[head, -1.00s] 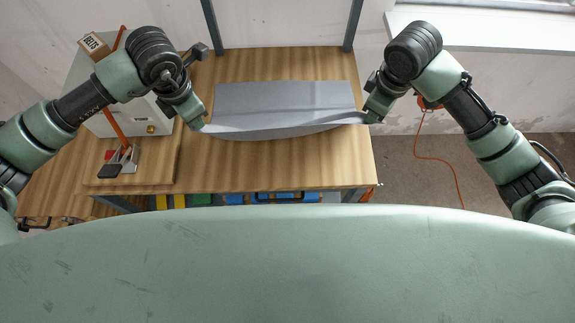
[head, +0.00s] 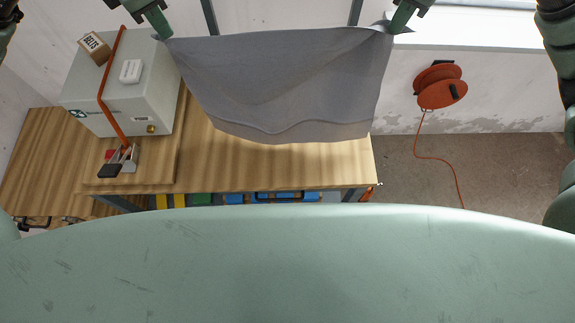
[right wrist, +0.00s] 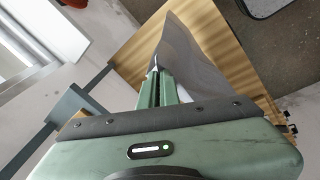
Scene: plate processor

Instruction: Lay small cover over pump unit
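The small cover is a grey cloth (head: 285,85) stretched between my two grippers in the head view. Its top edge is raised and its lower part hangs over the wooden bench. My left gripper (head: 163,32) is shut on its upper left corner. My right gripper (head: 392,30) is shut on its upper right corner. In the right wrist view the cloth (right wrist: 192,60) runs from between my right fingers (right wrist: 157,72). The pump unit cannot be made out for certain; a light grey box (head: 130,85) stands on the bench at the left, uncovered.
The wooden bench (head: 230,165) has bare room along its front. A cardboard box (head: 95,47) and a white item (head: 131,71) lie on the grey box, with an orange strap. An orange reel (head: 440,86) hangs right.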

